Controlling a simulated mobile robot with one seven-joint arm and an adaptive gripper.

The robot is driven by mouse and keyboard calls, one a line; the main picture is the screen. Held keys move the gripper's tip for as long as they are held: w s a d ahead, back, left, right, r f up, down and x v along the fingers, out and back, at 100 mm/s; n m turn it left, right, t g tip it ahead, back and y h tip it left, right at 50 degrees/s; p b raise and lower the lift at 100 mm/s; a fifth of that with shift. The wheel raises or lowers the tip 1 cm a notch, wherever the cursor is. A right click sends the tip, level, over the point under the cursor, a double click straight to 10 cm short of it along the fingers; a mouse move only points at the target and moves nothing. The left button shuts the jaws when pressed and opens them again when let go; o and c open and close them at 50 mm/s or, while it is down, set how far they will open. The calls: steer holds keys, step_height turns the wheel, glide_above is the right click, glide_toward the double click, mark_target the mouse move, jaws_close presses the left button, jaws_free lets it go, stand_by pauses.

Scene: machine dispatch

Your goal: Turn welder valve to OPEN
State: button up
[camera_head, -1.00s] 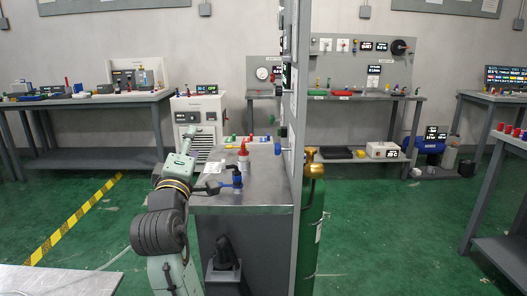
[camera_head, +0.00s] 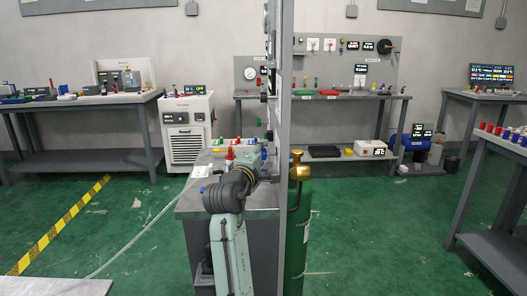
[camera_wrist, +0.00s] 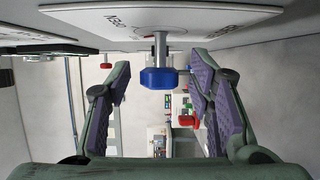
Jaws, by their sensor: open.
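A blue valve knob (camera_wrist: 158,78) on a grey metal stem projects from a pale panel (camera_wrist: 175,18) at the top of the wrist view. The panel has a white plate with inverted lettering that reads OPEN on the left, and a second word on the right that I cannot read fully. My gripper (camera_wrist: 162,75) is open, with one purple-padded finger on each side of the knob and gaps between. In the head view my arm reaches over the steel bench, and my gripper is largely hidden beside the upright panel (camera_head: 283,120).
A red knob (camera_wrist: 187,120) shows farther behind in the wrist view. A steel bench (camera_head: 200,207) with several small coloured parts lies under my arm. A green gas cylinder (camera_head: 295,240) stands right of the panel.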

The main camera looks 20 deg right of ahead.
steer(key=shift+w+d, duration=0.4)
jaws_close()
stand_by(0.4)
